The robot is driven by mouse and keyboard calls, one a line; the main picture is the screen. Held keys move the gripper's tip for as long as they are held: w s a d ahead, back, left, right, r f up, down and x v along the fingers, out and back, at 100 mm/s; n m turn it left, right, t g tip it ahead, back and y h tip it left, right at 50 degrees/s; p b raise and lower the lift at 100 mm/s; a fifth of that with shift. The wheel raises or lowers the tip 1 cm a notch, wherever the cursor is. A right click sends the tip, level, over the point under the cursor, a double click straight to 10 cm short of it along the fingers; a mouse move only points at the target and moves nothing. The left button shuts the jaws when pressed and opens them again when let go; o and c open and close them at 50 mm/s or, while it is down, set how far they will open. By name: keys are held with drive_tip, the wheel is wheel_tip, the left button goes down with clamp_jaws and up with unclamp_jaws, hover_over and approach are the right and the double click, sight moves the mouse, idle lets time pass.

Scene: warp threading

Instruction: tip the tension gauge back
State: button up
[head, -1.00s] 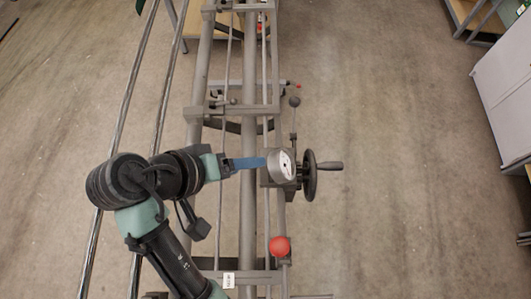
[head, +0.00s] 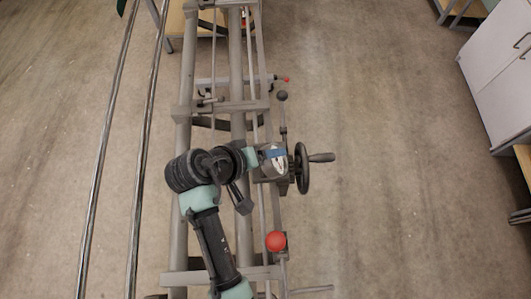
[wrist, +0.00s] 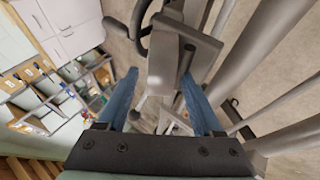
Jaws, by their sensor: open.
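The tension gauge (head: 277,165) is a small grey, round-bodied piece on the right side of the loom frame, next to a handwheel. My gripper (head: 277,153) is at it in the head view, and its blue fingers partly cover the dial. In the wrist view my gripper (wrist: 161,77) is open, with the two blue fingers wide apart. A grey metal block shows beyond and between the fingertips. I cannot tell from this view whether the fingers touch the gauge, and its dial face is not visible there.
A dark handwheel (head: 302,168) with a crank handle (head: 321,157) stands just right of the gauge. A red ball knob (head: 276,241) sits below it, and a black ball lever (head: 282,96) above. Long rails run along the left. The floor at right is open before a white cabinet (head: 505,70).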

clamp_jaws()
drive_tip(key=shift+a+h, duration=0.25)
drive_tip(key=shift+h, duration=0.15)
drive_tip(key=h, duration=0.1)
drive_tip(key=a+n+h, duration=0.1)
drive_tip(key=shift+f+t+h+b, duration=0.1)
drive_tip(key=shift+t+h+b, duration=0.25)
drive_tip(key=shift+t+h, duration=0.05)
drive_tip(key=shift+a+h, duration=0.15)
drive_tip(key=shift+h, duration=0.45)
unclamp_jaws()
